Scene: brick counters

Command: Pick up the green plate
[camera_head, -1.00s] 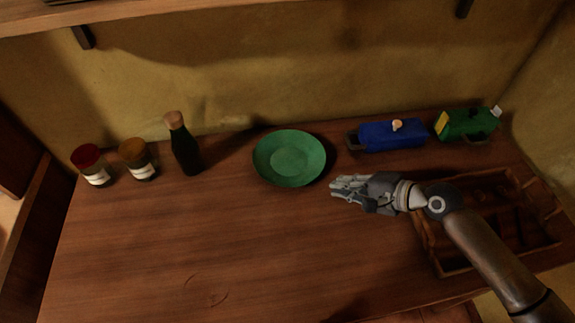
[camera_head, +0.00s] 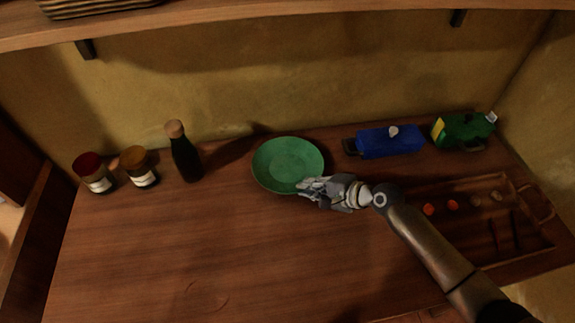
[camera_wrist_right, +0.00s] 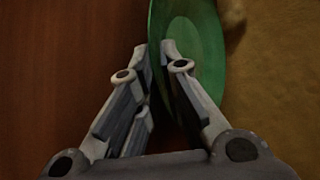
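The green plate (camera_head: 287,160) lies on the wooden counter near the back wall in the head view. My right gripper (camera_head: 304,187) is at the plate's near right rim. The fingertips are close together on either side of the rim, with a narrow gap. I cannot tell whether they press on it. My left gripper is out of view.
A dark bottle (camera_head: 187,157) and two jars (camera_head: 143,171) (camera_head: 98,178) stand left of the plate. A wooden tray (camera_head: 551,247) lies at right. The counter's front left is clear.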

